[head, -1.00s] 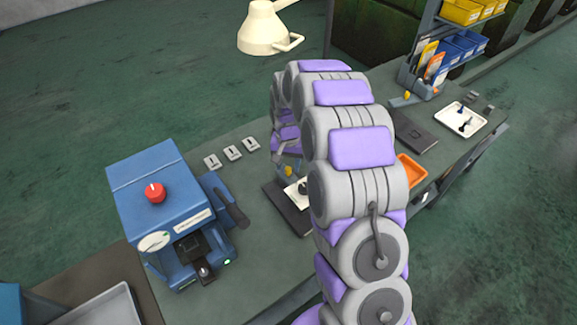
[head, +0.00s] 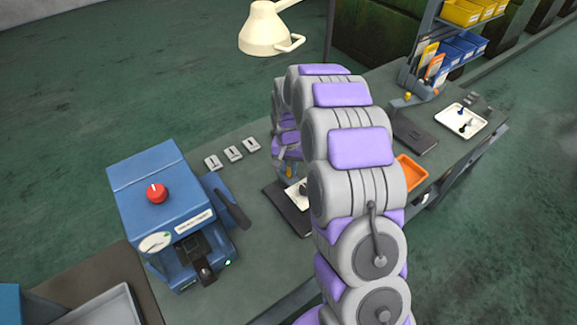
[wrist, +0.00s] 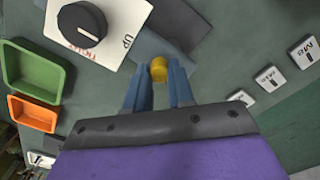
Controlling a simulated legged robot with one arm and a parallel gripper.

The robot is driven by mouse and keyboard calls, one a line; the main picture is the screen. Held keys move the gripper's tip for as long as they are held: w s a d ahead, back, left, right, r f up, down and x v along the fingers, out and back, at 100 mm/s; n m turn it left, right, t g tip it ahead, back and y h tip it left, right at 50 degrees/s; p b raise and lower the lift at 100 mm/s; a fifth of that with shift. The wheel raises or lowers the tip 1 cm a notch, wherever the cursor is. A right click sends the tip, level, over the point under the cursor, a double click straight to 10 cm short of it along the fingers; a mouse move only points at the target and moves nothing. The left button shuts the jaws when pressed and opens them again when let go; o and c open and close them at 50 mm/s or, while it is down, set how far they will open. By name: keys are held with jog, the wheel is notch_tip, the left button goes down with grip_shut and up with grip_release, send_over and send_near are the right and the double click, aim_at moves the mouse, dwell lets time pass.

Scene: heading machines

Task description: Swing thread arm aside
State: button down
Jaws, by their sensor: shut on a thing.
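In the wrist view, my gripper (wrist: 159,82) has its two blue fingers closed on a yellow knob (wrist: 159,69). The knob sits on a flat grey-blue thread arm (wrist: 146,43), which lies beside a white plate (wrist: 108,18) with a black dial marked "UP". In the head view my own arm hides most of this spot. Only a bit of my gripper (head: 289,168), the white plate (head: 293,193) and its dark base (head: 284,210) show there.
A blue machine (head: 158,190) with a red knob stands at the left of the bench. Several small labelled blocks (head: 233,153) lie behind. Green (wrist: 32,66) and orange (wrist: 32,113) bins are near in the wrist view. A lamp (head: 264,30) hangs above.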

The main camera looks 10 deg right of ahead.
jog(key=shift+n, duration=0.3)
dwell(0.4)
jog(key=n, duration=0.1)
jog(key=n+p, duration=0.1)
jog(key=shift+w+d+r+n, duration=0.1)
jog(key=shift+w+d+n, duration=0.05)
jog(key=shift+d+n, duration=0.2)
jog(key=n, duration=0.1)
jog(key=n+p, duration=0.1)
jog(key=n, duration=0.2)
jog(key=shift+w+d+n+p, duration=0.25)
jog(key=shift+w+p, duration=0.15)
jog(key=n, duration=0.2)
jog(key=w+n+p, duration=0.1)
jog(key=n, duration=0.1)
jog(key=shift+d, duration=0.1)
jog(key=shift+w+n, duration=0.25)
jog(key=shift+n, duration=1.25)
jog(key=c, duration=1)
grip_release()
